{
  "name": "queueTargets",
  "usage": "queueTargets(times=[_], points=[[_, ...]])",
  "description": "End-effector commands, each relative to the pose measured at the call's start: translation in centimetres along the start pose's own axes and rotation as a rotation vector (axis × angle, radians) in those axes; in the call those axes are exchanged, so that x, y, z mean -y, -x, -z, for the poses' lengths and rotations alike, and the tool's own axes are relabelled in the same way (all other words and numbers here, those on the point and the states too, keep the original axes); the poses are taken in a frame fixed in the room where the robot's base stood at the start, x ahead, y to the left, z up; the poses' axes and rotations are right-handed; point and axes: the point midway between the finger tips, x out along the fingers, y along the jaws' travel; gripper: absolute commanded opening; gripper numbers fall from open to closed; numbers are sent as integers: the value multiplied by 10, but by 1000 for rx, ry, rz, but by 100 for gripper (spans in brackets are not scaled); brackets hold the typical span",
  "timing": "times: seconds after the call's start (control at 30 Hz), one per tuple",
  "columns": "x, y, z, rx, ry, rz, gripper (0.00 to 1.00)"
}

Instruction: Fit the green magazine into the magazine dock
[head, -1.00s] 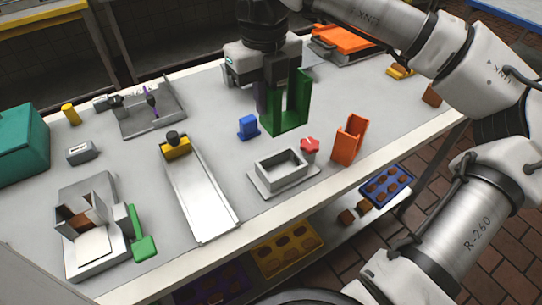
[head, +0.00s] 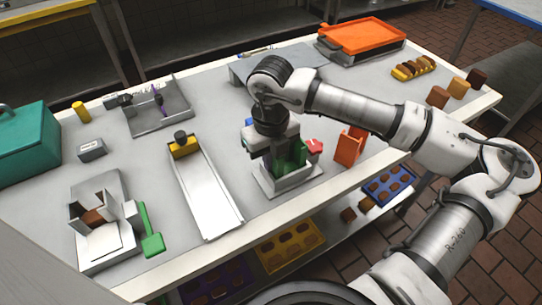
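The green magazine (head: 291,154) stands upright at the grey magazine dock (head: 267,190) near the table's front edge. Its lower part is hidden by the dock's wall; I cannot tell if it is fully seated. My gripper (head: 280,152) is directly above the dock and against the magazine's upper part. Its fingers are mostly hidden by its own body and the magazine, so whether it still clamps the magazine does not show. A red knob (head: 315,146) is at the dock's back right corner.
An orange holder (head: 349,148) stands close to the dock's right. A steel chute (head: 210,195) with a yellow block lies to its left. A grey station with a green paddle (head: 151,235) is at the front left. Bare table separates chute and dock.

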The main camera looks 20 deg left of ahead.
Motion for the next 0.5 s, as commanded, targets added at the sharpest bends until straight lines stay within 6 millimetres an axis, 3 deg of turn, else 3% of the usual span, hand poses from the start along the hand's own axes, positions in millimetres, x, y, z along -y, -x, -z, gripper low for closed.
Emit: queueTargets(times=[0.33,0.37,0.5], points=[[0,-4,0,1,0,1,0],[0,-2,0,1,0,1,8],[0,-2,0,0,0,1,26]])
